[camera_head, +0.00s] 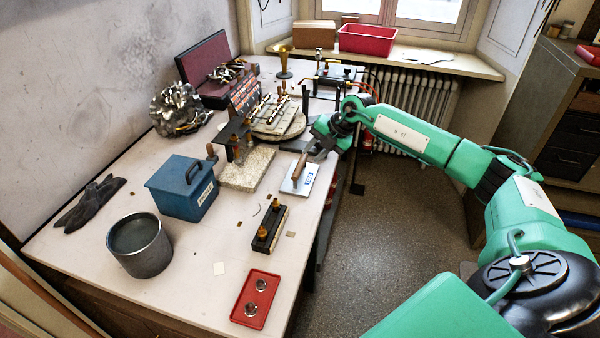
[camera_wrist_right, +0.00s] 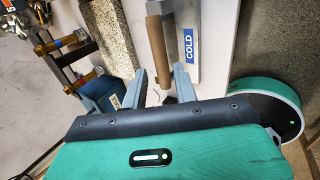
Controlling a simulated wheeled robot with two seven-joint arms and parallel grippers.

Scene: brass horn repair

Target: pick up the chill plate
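The chill plate (camera_head: 302,182) is a pale flat metal plate with a blue "COLD" label and a brown bar handle. It lies near the right edge of the bench, and it also shows in the right wrist view (camera_wrist_right: 209,62). My right gripper (camera_head: 312,152) is at the handle. In the right wrist view, its two fingers (camera_wrist_right: 160,76) are apart, one on each side of the handle's near end, with visible gaps. Whether either finger touches the handle cannot be told. My left gripper is in neither view.
A stone block (camera_head: 247,168) and a round turntable (camera_head: 288,132) stand left of and behind the plate. A blue box (camera_head: 178,190), a metal pot (camera_head: 140,248), a black block with brass knobs (camera_head: 270,230) and a red tray (camera_head: 256,299) are nearer.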

